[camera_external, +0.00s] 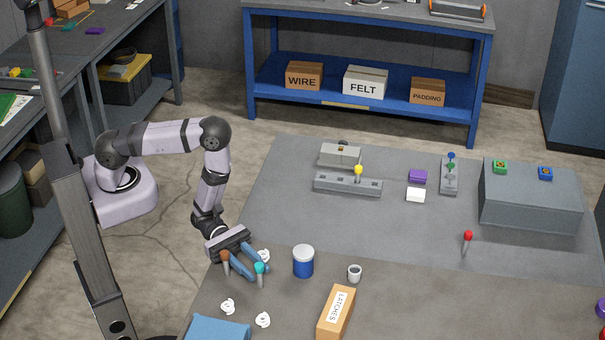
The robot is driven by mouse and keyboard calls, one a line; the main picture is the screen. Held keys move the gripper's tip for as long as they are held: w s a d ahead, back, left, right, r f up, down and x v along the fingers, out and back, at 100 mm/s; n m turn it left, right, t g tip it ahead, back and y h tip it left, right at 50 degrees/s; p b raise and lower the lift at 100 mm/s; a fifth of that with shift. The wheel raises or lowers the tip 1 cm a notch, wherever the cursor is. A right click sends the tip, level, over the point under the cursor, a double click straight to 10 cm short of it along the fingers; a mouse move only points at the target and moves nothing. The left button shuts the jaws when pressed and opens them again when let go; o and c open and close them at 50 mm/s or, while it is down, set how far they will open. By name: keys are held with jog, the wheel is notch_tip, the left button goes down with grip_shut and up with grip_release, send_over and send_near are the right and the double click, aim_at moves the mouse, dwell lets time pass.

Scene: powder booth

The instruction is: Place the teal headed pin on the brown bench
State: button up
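The teal headed pin (259,268) stands near the front left of the work surface, with its thin stem pointing down. My gripper (260,273) reaches down from the left. Its two blue fingers are apart, one on each side of the teal head in the picture. I cannot tell whether they touch it. A brown-orange headed pin (225,257) stands just left of the fingers. The front part of the work surface is brownish grey (420,310); no other clearly brown bench shows.
A blue and white jar (303,261), a small grey cup (354,273) and a LATCHES box (336,312) stand to the right. White curled pieces (263,320) and a blue box (217,329) lie in front. A red headed pin (468,237) stands farther right.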

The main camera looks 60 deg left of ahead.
jog(key=a+b, duration=0.1)
jog(key=a, duration=0.3)
jog(key=a+b, duration=0.1)
jog(key=a, duration=0.1)
jog(key=shift+s+f+b, duration=0.1)
jog(key=shift+s+b, duration=0.2)
jog(key=shift+b, duration=0.05)
jog(key=shift+s+a, duration=0.15)
jog(key=shift+a, duration=0.45)
jog(key=shift+c, duration=1.1)
